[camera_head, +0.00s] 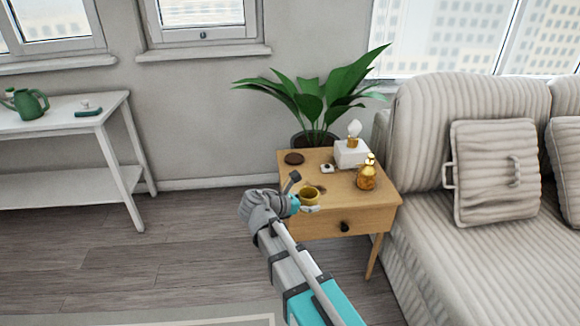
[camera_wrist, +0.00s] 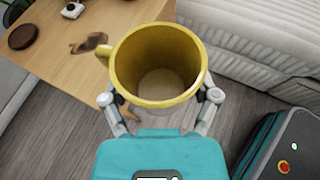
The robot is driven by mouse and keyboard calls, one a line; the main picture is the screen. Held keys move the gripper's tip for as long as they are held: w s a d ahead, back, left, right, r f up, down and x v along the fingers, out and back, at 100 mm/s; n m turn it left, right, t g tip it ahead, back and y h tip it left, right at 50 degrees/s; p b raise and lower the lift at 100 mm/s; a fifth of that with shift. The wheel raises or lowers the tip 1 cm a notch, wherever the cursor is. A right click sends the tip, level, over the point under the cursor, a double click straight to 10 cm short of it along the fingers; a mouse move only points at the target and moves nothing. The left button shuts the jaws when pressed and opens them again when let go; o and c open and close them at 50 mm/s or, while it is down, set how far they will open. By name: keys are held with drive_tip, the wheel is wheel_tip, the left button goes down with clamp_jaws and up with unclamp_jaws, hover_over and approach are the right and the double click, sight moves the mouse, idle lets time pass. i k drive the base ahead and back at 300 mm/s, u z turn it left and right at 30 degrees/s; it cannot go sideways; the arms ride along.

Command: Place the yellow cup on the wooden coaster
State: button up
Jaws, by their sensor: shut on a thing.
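The yellow cup (camera_head: 309,196) is upright in my gripper (camera_head: 308,207), near the front edge of the wooden side table. In the wrist view the cup (camera_wrist: 125,70) fills the upper middle, its open mouth toward the camera and its handle at the upper left. The fingers of my gripper (camera_wrist: 160,97) close on it from both sides. The cup looks empty. The wooden coaster (camera_head: 294,158), a dark brown disc, lies bare at the table's back left. It also shows in the wrist view (camera_wrist: 22,37), left of the cup and apart from it.
The side table (camera_head: 328,214) also holds a white box (camera_head: 351,153), an amber bottle (camera_head: 366,175) and a small white object (camera_head: 327,168). A dark patch, perhaps a shadow, lies between cup and coaster. A potted plant (camera_head: 315,97) stands behind; a sofa (camera_head: 470,245) is at right.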

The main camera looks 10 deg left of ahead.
sight(294, 157)
drive_tip(key=k, duration=0.9)
drive_tip(key=u, duration=0.5)
drive_tip(key=i, duration=1.45)
drive_tip(key=z, duration=0.45)
drive_tip(key=i, duration=0.5)
drive_tip(key=z, duration=0.6)
